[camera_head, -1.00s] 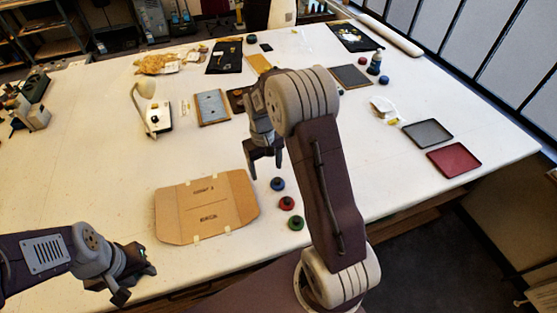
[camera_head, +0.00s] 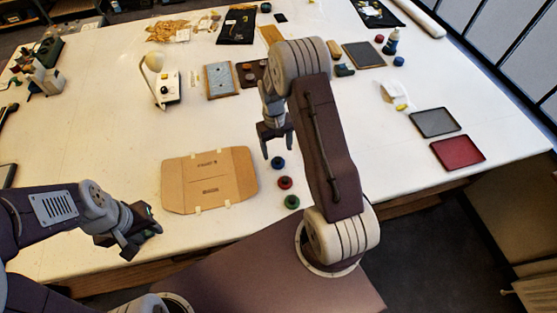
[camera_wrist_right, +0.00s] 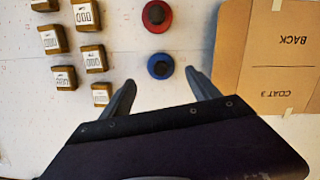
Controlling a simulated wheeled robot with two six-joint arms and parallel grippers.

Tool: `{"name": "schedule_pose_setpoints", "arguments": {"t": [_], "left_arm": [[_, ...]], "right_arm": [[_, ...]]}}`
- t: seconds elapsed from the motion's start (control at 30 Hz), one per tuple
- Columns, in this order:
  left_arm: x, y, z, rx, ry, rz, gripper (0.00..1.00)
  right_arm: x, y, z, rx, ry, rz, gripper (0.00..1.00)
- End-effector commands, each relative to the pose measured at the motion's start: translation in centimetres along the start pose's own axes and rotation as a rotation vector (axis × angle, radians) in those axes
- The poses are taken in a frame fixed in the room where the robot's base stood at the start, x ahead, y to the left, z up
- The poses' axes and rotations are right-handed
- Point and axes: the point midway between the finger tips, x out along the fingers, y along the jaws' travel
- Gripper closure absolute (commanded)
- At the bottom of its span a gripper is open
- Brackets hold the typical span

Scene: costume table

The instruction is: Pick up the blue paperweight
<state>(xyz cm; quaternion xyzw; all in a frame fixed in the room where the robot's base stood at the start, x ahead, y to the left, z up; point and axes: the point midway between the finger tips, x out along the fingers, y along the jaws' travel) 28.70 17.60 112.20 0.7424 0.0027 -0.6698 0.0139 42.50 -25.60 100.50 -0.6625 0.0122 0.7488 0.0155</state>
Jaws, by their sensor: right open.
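The blue paperweight (camera_head: 278,162) is a small round disc with a dark knob, on the white table near its front edge. It also shows in the right wrist view (camera_wrist_right: 160,66), upper middle, just beyond the fingertips and between their lines. My right gripper (camera_head: 278,149) is open and empty above the table, fingers pointing down, close to the blue paperweight. Its two fingers (camera_wrist_right: 163,86) show apart in the right wrist view. My left gripper (camera_head: 143,241) is at the lower left near the table's front edge, its fingers apart and empty.
A red paperweight (camera_head: 284,182) and a green one (camera_head: 292,202) stand in line with the blue one. A flat cardboard piece (camera_head: 210,180) lies to the left. Several labelled blocks (camera_wrist_right: 91,59) lie left of the paperweights in the wrist view. A red tray (camera_head: 458,150) lies right.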

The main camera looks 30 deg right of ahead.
Motion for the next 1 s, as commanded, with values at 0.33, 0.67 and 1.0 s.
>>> {"name": "schedule_pose_setpoints", "arguments": {"t": [0.33,0.67,1.0], "left_arm": [[-2.2,0.0,-0.2,0.0,0.0,0.0,0.64],[-2.1,0.0,-0.2,0.0,0.0,0.0,0.64],[-2.1,0.0,-0.2,0.0,0.0,0.0,0.64]], "right_arm": [[4.6,0.0,0.5,0.0,-0.002,0.0,0.29],[5.2,0.0,0.4,0.0,0.001,0.0,0.49],[5.2,0.0,0.4,0.0,0.001,0.0,1.0]]}}
